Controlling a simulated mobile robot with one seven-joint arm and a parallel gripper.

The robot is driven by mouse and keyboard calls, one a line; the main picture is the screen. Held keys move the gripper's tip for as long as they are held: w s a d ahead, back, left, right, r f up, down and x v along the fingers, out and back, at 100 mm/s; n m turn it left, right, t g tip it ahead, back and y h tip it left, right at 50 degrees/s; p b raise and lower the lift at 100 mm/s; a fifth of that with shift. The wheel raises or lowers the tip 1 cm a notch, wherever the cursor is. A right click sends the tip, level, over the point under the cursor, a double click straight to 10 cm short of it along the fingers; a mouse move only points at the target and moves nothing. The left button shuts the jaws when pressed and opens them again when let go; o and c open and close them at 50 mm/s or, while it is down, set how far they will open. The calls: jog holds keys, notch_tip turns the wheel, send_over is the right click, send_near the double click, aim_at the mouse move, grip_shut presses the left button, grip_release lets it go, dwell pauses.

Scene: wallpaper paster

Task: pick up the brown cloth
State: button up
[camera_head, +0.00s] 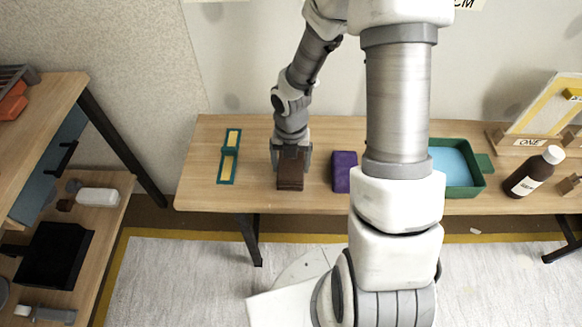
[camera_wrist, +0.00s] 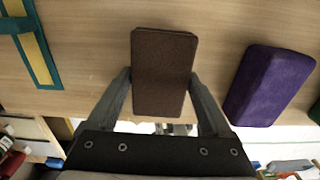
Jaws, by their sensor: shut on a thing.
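The brown cloth (camera_head: 290,174) is a folded, block-like brown pad at the front part of the wooden table in the head view. It shows large in the wrist view (camera_wrist: 163,72), between the two fingers. My gripper (camera_head: 291,158) points down over the table and is shut on the brown cloth, with one finger against each long side. In the wrist view my gripper (camera_wrist: 163,98) holds the cloth near its lower half. I cannot tell whether the cloth touches the table or is slightly above it.
A purple folded block (camera_head: 344,171) lies to the right of the cloth. A green-and-yellow strip (camera_head: 229,155) lies to the left. A green tray (camera_head: 474,187) with blue inside and a dark bottle (camera_head: 527,178) stand farther right. The wooden table (camera_head: 203,185) has bare wood between them.

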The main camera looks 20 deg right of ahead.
aim_at(291, 164)
jog(key=shift+c, duration=0.7)
jog(key=shift+r, duration=0.1)
jog(key=shift+r+p, duration=0.45)
jog(key=shift+r, duration=0.05)
notch_tip(291, 164, up, 4)
jog(key=shift+f+p, duration=0.2)
jog(key=shift+p, duration=0.95)
jog(key=s+d+r+p, duration=0.5)
jog(key=d+r+p, duration=0.1)
jog(key=d, duration=0.4)
jog(key=shift+s, duration=0.4)
jog(key=shift+r, duration=0.1)
jog(key=o, duration=0.7)
jog(key=c, duration=0.7)
